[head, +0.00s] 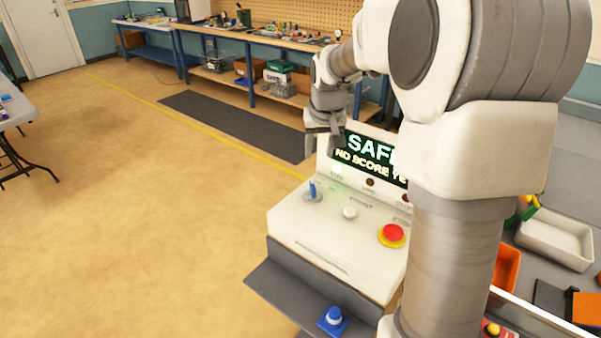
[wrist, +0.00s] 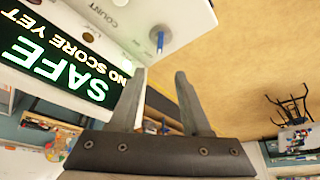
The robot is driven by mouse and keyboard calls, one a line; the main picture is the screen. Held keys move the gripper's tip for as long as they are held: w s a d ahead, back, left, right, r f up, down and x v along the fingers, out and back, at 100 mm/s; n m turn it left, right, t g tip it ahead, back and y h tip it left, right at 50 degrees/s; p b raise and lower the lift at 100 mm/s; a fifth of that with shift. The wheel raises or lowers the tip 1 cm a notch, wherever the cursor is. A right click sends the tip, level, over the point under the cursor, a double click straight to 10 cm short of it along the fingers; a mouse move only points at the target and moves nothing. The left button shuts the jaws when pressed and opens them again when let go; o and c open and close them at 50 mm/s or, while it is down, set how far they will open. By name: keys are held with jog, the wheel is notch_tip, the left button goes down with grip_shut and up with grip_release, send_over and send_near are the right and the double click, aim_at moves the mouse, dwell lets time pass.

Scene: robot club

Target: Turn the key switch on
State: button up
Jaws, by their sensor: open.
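The key switch (head: 312,190), with an upright blue key, sits at the left of the white console's top panel. Its blue key also shows in the wrist view (wrist: 160,42), beyond my fingertips. My gripper (head: 324,140) is open and empty, above and behind the key near the console's screen. In the wrist view my gripper (wrist: 161,74) has both fingers apart with nothing between them. The key is apart from the fingers. Its exact turn angle is too small to tell.
The white console (head: 335,243) bears a white button (head: 349,212), a red button (head: 393,234) and a screen (head: 365,157) reading "SAFE". A blue button (head: 333,317) is on the dark lower shelf. Trays stand at the right. Open floor lies left.

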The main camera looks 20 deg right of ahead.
aim_at(313, 186)
jog(key=x, duration=1.7)
jog(key=shift+f, duration=0.15)
grip_shut()
